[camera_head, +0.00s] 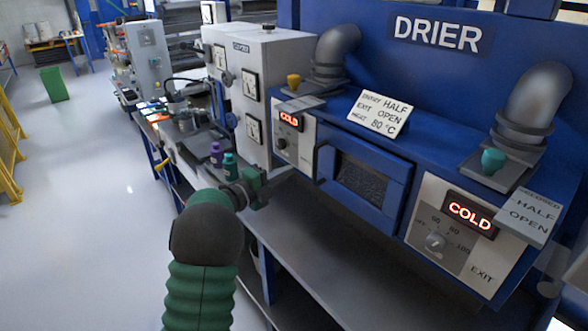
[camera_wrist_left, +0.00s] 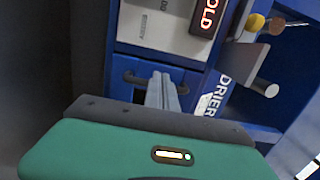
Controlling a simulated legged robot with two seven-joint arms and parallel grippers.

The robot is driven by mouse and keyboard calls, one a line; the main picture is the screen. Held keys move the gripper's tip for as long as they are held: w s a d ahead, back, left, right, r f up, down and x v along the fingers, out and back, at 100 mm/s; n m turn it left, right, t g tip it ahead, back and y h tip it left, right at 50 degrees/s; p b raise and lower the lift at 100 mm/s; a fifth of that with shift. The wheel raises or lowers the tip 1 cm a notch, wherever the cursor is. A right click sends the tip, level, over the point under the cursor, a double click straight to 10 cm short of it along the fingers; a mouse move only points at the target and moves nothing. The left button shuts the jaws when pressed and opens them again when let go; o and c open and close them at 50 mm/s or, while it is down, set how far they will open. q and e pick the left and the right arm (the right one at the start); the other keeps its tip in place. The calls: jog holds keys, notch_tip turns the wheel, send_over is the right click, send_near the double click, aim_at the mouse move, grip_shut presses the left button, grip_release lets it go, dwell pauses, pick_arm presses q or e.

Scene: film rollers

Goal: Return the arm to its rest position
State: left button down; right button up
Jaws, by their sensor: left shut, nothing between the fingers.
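My left arm comes up from the bottom in the head view, with a dark joint and a green ribbed sleeve. My left gripper (camera_head: 262,190) is in front of the drier bench, near the drier's left panel. In the left wrist view its grey fingers (camera_wrist_left: 162,92) are together with nothing between them. They point at the blue drier front and overlap a dark handle (camera_wrist_left: 135,78) in that view; I cannot tell whether they touch it. My right gripper is not in view.
The blue drier (camera_head: 440,75) has two COLD displays, a dark window (camera_head: 358,180) and a control knob (camera_head: 435,241). Purple (camera_head: 216,154) and teal (camera_head: 229,166) bottles stand just beyond my gripper. The grey bench (camera_head: 330,255) runs below. Open floor (camera_head: 90,200) lies at left.

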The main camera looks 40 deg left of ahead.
pick_arm(q)
jog(key=s, duration=0.5)
jog(key=s+d+f+n+g+y+p, duration=0.2)
jog(key=d+f+n+g+y+p, duration=0.3)
jog(key=d+n, duration=0.65)
jog(key=s+d+f+n+g, duration=0.2)
jog(key=s+d+f+g, duration=0.1)
jog(key=s, duration=0.4)
jog(key=s+d+f+n+g+h+p, duration=0.1)
jog(key=s+d+f+n+g, duration=0.2)
jog(key=s+d, duration=0.3)
jog(key=s+d+f+n+g, duration=0.3)
jog(key=s+d+f+g, duration=0.1)
jog(key=s, duration=0.4)
jog(key=shift+s+d+f+h, duration=0.3)
jog(key=shift+s+d, duration=0.1)
jog(key=shift+d, duration=0.35)
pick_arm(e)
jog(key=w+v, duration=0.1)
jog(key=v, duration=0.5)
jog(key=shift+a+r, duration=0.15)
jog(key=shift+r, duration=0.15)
pick_arm(q)
jog(key=shift+d+r+n, duration=0.15)
jog(key=shift+d+n, duration=0.1)
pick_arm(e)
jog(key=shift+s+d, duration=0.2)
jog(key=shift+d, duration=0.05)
